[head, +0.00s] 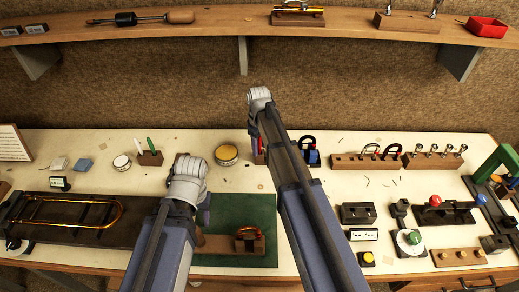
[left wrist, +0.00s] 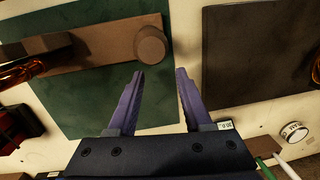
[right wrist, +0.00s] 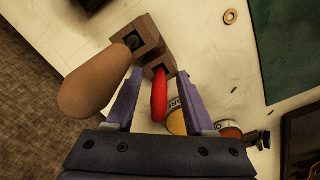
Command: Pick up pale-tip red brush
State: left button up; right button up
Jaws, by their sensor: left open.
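A red handle (right wrist: 159,95) stands in a wooden block (right wrist: 150,55) in the right wrist view. I take it for the red brush, but no pale tip shows. My right gripper (right wrist: 157,78) is open, with the red handle between its fingers and gaps on both sides. In the head view my right arm mostly hides this block. My left gripper (left wrist: 160,75) is open and empty near the edge of the green mat (left wrist: 105,95).
A thick tan handle (right wrist: 95,80) stands in the same block, close beside my right gripper's left finger. A yellow-topped tin (head: 227,153) stands left of my right arm. A holder (head: 150,158) with green and white tools is further left. A shelf (head: 225,27) runs along the back wall.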

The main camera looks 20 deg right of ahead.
grip_shut()
pick_arm(q)
jog(key=shift+r, duration=0.1)
pick_arm(e)
jog(key=shift+r, duration=0.1)
dwell(0.5)
notch_tip(320, 180, up, 10)
jog(key=p, duration=1)
pick_arm(q)
notch_tip(320, 180, up, 10)
